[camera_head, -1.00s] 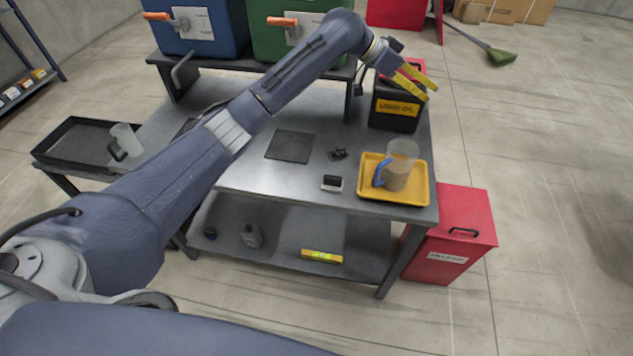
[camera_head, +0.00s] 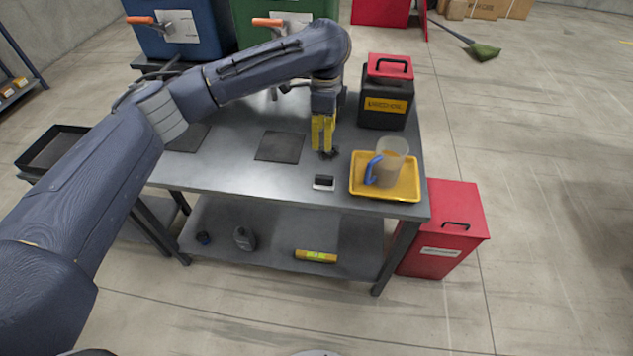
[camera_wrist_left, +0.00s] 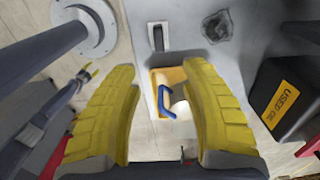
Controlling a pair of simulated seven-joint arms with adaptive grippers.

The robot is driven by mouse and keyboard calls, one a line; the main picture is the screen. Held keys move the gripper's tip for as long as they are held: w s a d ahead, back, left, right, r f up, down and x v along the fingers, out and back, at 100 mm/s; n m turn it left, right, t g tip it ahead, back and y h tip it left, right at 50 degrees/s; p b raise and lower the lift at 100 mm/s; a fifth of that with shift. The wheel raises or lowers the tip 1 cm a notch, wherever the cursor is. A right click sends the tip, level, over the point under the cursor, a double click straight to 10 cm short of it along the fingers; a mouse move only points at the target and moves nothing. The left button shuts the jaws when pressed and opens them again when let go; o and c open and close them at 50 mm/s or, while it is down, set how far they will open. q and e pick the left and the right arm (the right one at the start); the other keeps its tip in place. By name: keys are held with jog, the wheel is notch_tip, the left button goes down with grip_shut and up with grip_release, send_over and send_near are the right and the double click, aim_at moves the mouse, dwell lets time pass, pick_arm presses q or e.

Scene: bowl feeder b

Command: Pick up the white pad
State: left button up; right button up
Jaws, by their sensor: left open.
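A small pad-like block (camera_head: 323,182), dark on top with a white or light edge, lies near the table's front edge, left of the yellow tray. It is probably the white pad and also shows in the left wrist view (camera_wrist_left: 157,38). My left gripper (camera_head: 323,148) points down above the table, behind the block and apart from it. In the left wrist view its yellow fingers (camera_wrist_left: 161,68) are spread with nothing held between them. A small yellow-tipped dark part at the left of that view may be my right gripper (camera_wrist_left: 86,73); its jaws are too small to judge.
The yellow tray (camera_head: 409,191) holds a clear jug (camera_head: 393,158) with a blue handle. A black used-oil container (camera_head: 382,105) with a red top stands behind it. A dark mat (camera_head: 279,147) lies left of the gripper. A small dark item (camera_wrist_left: 217,24) lies near the block.

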pick_arm(q)
send_near(324, 177)
jog(key=f, duration=0.5)
jog(key=shift+w+a+f, duration=0.1)
jog(key=shift+w+f, duration=0.05)
jog(key=shift+w, duration=0.05)
jog(key=shift+s+d+f, duration=0.1)
jog(key=shift+f, duration=0.85)
jog(key=shift+s+d+f, duration=0.1)
jog(key=shift+f, duration=1.6)
jog(key=shift+o, duration=0.2)
grip_shut()
